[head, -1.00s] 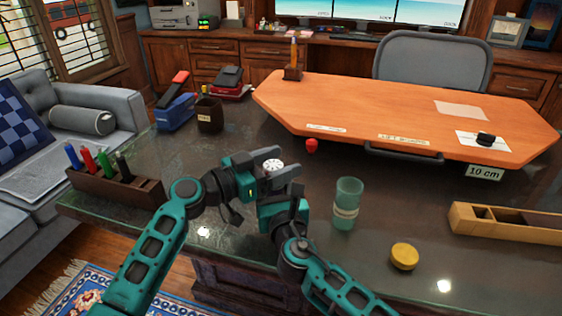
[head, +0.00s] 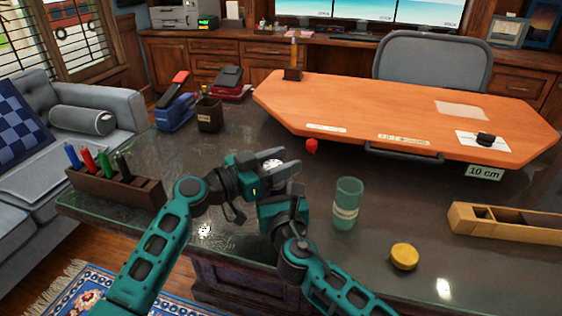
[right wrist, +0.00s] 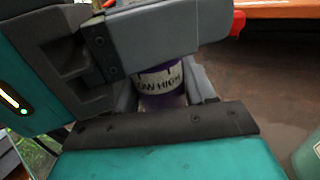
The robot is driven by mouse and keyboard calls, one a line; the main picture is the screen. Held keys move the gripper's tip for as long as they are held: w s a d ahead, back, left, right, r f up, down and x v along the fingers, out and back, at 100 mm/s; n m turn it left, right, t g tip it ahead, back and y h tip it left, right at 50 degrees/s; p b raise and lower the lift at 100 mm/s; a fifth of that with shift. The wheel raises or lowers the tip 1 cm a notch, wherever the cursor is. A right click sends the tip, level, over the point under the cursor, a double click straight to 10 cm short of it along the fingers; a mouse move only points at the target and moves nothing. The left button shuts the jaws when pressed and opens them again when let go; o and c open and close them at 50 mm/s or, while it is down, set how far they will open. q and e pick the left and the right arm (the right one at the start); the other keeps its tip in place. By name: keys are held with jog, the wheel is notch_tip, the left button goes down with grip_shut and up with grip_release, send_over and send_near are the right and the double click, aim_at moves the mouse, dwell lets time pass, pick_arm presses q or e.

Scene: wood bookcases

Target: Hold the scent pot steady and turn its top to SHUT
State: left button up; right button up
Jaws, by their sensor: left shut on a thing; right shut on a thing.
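The scent pot shows in the right wrist view as a purple body (right wrist: 165,98) with a pale band reading LOW and HIGH. Its white top (head: 272,163) shows in part in the head view, between the left gripper's fingers. My left gripper (head: 270,163) is shut on the top, and its grey finger (right wrist: 165,40) crosses over the pot in the right wrist view. My right gripper (right wrist: 172,95) is shut on the pot's body from below, a finger on each side. The pot looks about upright. Its top and any pointer or SHUT mark are hidden in the right wrist view.
A green cup (head: 346,205) stands right of the grippers, with a yellow round tin (head: 404,256) nearer the front. A small red object (head: 312,146) lies behind. A marker rack (head: 115,188) is at left and a wooden tray (head: 505,222) at right. Dark desk between is clear.

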pick_arm(q)
jog(key=shift+m, duration=0.3)
jog(key=m+g, duration=0.1)
jog(key=g, duration=0.1)
jog(key=m+g+h, duration=0.1)
jog(key=g, duration=0.1)
jog(key=m+g+h, duration=0.1)
jog(key=m+g, duration=0.1)
jog(key=shift+s+d, duration=0.15)
jog(key=shift+s, duration=0.1)
jog(key=shift+s+m+g+h, duration=0.1)
jog(key=shift+m+g+h, duration=0.2)
jog(key=shift+m+g, duration=1.2)
jog(key=shift+f+n+g, duration=0.1)
jog(key=shift+n+g, duration=0.2)
jog(key=shift+g, duration=0.3)
jog(key=shift+s+m+g, duration=0.2)
jog(key=shift+m+g, duration=0.2)
jog(key=shift+g, duration=0.2)
jog(key=o, duration=1)
jog(key=shift+w+a, duration=0.2)
jog(key=shift+a, duration=1.7)
jog(key=shift+w+a, duration=0.2)
jog(key=shift+a, duration=1.7)
